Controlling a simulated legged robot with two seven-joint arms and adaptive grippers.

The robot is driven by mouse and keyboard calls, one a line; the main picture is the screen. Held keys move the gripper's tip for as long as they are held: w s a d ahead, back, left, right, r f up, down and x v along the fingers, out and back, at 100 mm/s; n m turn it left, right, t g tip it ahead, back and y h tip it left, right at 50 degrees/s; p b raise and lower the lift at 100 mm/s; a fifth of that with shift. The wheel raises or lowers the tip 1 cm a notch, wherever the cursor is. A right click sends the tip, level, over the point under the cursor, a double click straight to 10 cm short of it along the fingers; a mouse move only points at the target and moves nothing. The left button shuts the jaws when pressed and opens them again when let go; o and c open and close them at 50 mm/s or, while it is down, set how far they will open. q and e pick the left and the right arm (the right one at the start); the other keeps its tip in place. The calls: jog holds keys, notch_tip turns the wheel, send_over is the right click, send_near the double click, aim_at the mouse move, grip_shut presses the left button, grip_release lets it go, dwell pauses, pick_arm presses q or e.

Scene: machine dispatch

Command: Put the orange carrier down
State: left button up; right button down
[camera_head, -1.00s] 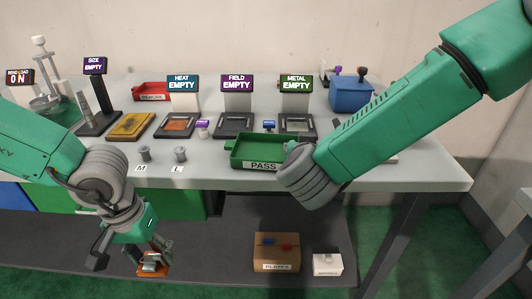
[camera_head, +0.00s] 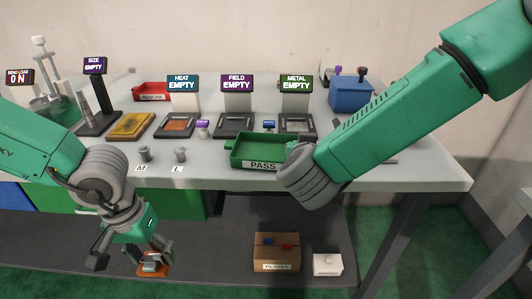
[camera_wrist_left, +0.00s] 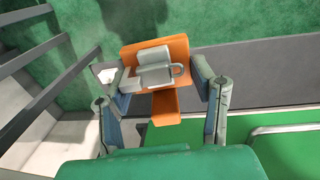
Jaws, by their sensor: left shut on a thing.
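The orange carrier (camera_wrist_left: 157,104) is between the fingers of my left gripper (camera_wrist_left: 160,98) in the left wrist view, with a grey part with a loop (camera_wrist_left: 158,66) on it. In the head view the orange carrier (camera_head: 152,262) hangs at the lower left, in front of the table edge and partly hidden by my left gripper (camera_head: 128,258). My left gripper is shut on it. My right arm crosses the head view from the upper right; its gripper does not show.
The worktable (camera_head: 425,178) holds a green PASS tray (camera_head: 240,158), stations marked HEAT, FIELD and METAL, a yellow plate (camera_head: 130,126) and a blue box (camera_head: 351,96). Below, a shelf holds a PLATES carton (camera_head: 276,254) and a white box (camera_head: 327,264). Bare tabletop shows along the front edge.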

pick_arm(q)
jog(key=w+d+r+n, duration=0.2)
jog(key=w+r+n, duration=0.2)
notch_tip(320, 180, up, 13)
jog(key=n, duration=0.6)
send_over(254, 154)
jog(key=s+a, duration=0.5)
jog(key=a, duration=0.3)
jog(key=shift+w+d+f+y, duration=0.1)
jog(key=shift+w+d+y, duration=0.15)
jog(key=shift+y, duration=0.15)
jog(key=w+d+r+m, duration=0.2)
jog(key=w+d+r, duration=0.3)
jog(key=d, duration=0.3)
pick_arm(e)
jog(key=shift+d, duration=0.15)
pick_arm(q)
jog(key=f, duration=0.9)
jog(key=shift+s+a+f, duration=0.15)
jog(key=shift+a+f, duration=0.05)
jog(key=shift+f, duration=0.2)
jog(key=shift+f, duration=0.1)
